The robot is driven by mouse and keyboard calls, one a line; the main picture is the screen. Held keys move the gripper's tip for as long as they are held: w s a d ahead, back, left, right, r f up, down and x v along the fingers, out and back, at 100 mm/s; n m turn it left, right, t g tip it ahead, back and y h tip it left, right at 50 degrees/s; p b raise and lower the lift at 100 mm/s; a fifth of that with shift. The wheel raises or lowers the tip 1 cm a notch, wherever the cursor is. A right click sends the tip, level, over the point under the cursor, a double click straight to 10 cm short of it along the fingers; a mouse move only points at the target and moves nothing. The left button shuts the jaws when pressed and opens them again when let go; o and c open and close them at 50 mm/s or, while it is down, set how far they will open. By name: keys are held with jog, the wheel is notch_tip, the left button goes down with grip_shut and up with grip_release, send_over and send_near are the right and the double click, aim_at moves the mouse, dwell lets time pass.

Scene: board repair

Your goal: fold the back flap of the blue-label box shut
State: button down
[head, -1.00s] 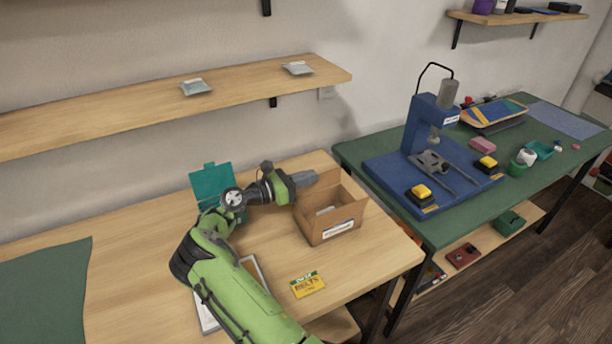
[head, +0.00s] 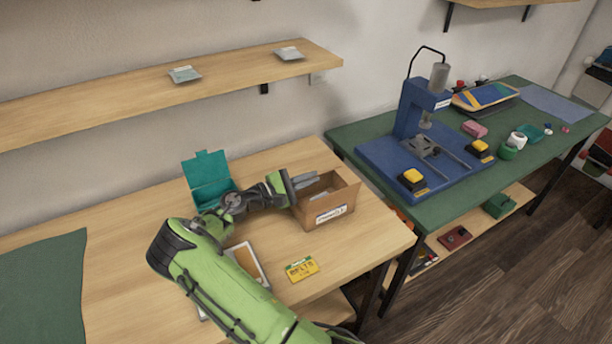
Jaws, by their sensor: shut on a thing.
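The cardboard box (head: 327,213) stands on the wooden table, with a pale label on its front face. Its top is open, and a greyish thing shows inside. Whether the label is blue is hard to tell at this size. My gripper (head: 307,180) reaches in from the left, at the box's back left top edge. Its fingers are close together and shut on what seems to be the back flap. The fingers hide most of that flap, so its angle cannot be told.
A teal open bin (head: 208,178) stands behind my arm. A yellow belts packet (head: 301,269) and a framed pad (head: 245,262) lie in front. A blue press (head: 412,150) stands on the green table (head: 450,205) to the right. A shelf (head: 230,85) hangs above.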

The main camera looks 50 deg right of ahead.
jog(key=shift+s+a+f+m+b, duration=0.15)
jog(key=shift+f+m+b, duration=0.1)
jog(key=shift+m, duration=0.3)
jog(key=shift+s+d+f+m+b, duration=0.15)
jog(key=shift+f+m, duration=0.1)
jog(key=shift+m, duration=0.3)
jog(key=shift+a, duration=0.1)
jog(key=c, duration=1.3)
grip_release()
jog(key=shift+c, duration=0.2)
